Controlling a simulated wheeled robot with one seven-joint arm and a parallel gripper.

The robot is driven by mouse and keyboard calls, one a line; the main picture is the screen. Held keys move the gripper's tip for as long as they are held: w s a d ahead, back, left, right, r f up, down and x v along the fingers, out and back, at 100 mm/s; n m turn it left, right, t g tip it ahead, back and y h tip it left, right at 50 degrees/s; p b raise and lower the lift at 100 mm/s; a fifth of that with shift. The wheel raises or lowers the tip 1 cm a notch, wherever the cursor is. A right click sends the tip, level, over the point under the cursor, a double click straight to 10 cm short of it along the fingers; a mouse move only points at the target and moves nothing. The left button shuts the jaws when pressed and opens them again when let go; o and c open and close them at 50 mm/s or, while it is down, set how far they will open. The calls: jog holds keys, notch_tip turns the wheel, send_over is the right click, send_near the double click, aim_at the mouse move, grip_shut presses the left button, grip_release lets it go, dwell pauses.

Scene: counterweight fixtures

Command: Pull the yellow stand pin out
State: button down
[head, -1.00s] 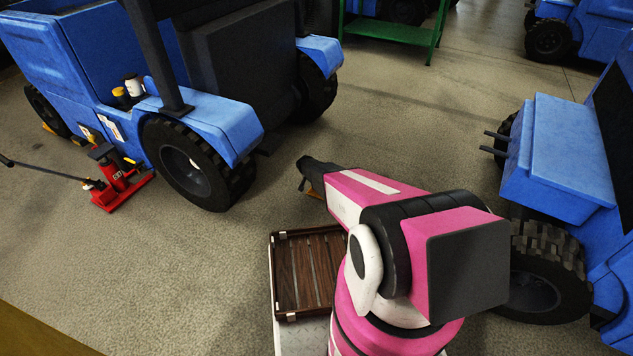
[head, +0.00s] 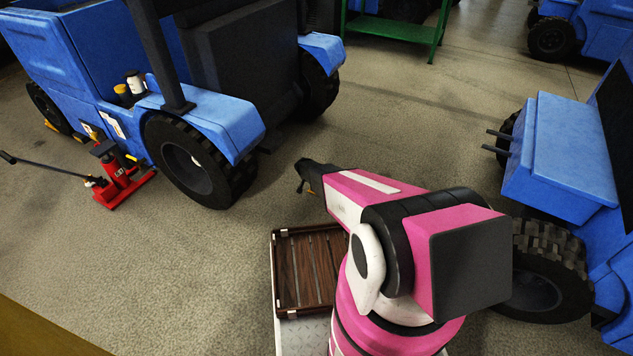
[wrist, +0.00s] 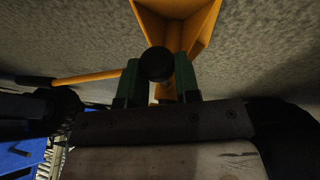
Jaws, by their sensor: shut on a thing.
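In the wrist view a yellow-orange stand (wrist: 178,22) with sloping sides lies just ahead of my gripper (wrist: 158,74). A dark round knob (wrist: 158,62), which looks like the end of the stand pin, sits between my two green fingertips, which are shut on it. The pin's shaft is mostly hidden behind the knob and fingers, so I cannot tell how deep it sits. In the head view my gripper (head: 307,174) is low over the floor beyond my arm, with only a little yellow showing beside it.
A blue vehicle (head: 215,128) stands at left, with a red jack (head: 118,182) beside it. Another blue vehicle (head: 560,165) is at right. A slatted brown tray (head: 306,268) is near my base. Open floor lies between the vehicles. A yellow bar (wrist: 90,77) extends left in the wrist view.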

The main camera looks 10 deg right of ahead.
jog(key=c, duration=0.9)
grip_release()
jog(key=shift+o, duration=0.2)
jog(key=shift+r, duration=0.1)
jog(key=v, duration=1)
jog(key=shift+r, duration=0.3)
jog(key=shift+s+a, duration=0.1)
jog(key=shift+a, duration=0.05)
jog(key=s+d+r+n+g+y, duration=0.1)
jog(key=s+d+r+n+y, duration=0.1)
jog(key=s+r, duration=1.4)
jog(key=s+d+r+n+g+y, duration=0.1)
jog(key=s+d+r+n, duration=0.3)
jog(key=s+r, duration=1.2)
notch_tip(320, 180, up, 2)
jog(key=shift+s+r+n+y, duration=0.1)
jog(key=shift+s+n+y, duration=0.3)
jog(key=shift+y, duration=0.3)
